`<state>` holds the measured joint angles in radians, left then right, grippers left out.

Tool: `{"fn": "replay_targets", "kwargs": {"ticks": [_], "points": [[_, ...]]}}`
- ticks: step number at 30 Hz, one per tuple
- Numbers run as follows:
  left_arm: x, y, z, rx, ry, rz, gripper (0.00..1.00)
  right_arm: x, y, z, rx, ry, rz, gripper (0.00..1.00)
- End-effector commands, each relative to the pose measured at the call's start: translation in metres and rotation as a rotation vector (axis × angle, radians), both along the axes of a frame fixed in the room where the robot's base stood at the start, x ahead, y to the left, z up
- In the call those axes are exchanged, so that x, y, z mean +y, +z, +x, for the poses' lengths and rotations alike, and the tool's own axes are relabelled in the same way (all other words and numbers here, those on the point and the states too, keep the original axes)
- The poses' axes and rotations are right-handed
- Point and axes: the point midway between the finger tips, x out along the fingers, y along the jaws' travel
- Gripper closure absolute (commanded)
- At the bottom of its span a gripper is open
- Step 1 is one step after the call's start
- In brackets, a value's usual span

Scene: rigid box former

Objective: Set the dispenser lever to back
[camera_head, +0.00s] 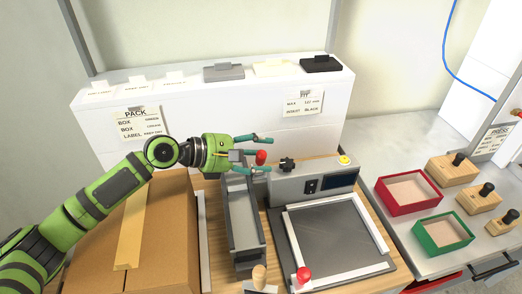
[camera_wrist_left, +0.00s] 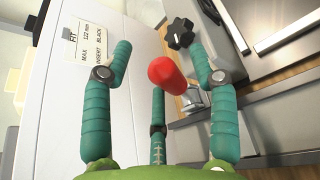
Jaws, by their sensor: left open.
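A lever with a red knob (camera_head: 260,157) stands at the back of the grey channel (camera_head: 243,215), beside the grey machine housing (camera_head: 318,181). My left gripper (camera_head: 266,153) is open, with its teal fingers on either side of the red knob. In the left wrist view the red knob (camera_wrist_left: 166,76) lies between the spread fingers, with a visible gap on each side. A third finger shows below it. I cannot tell whether that finger touches the lever. The lever's lower part is mostly hidden. My right gripper is not in view.
A black star knob (camera_head: 287,164) sits on the housing close to my fingers. A second red knob (camera_head: 304,274) and a wooden knob (camera_head: 259,272) stand at the front. A cardboard box (camera_head: 170,240) lies under my left arm. Red (camera_head: 385,203) and green (camera_head: 419,235) trays are at right.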

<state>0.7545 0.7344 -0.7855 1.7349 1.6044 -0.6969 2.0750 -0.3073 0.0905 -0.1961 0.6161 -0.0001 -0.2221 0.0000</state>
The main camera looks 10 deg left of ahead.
Motion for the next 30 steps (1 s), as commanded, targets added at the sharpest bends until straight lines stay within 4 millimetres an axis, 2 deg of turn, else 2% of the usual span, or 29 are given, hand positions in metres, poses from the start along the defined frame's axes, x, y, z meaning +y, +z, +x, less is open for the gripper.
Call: {"fn": "replay_targets", "kwargs": {"ticks": [5,11,14,15,16,23,30], "points": [[-0.007,-0.003,0.004,-0.001,0.0,0.0,0.41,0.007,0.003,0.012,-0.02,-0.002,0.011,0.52],[-0.007,-0.003,0.004,-0.001,0.0,0.0,0.41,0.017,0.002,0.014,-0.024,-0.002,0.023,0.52],[-0.007,-0.003,0.004,-0.001,0.0,0.0,0.77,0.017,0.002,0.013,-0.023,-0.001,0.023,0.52],[-0.007,-0.003,0.004,-0.001,0.0,0.0,0.93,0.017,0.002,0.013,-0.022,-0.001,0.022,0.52],[-0.007,-0.003,0.004,-0.001,0.0,0.0,1.0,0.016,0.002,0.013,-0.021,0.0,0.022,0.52],[-0.007,-0.003,0.004,0.006,0.0,-0.001,1.0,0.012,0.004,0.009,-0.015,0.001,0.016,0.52],[-0.006,0.003,0.011,0.081,0.001,-0.027,1.0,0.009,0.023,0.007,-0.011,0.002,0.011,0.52]]}}
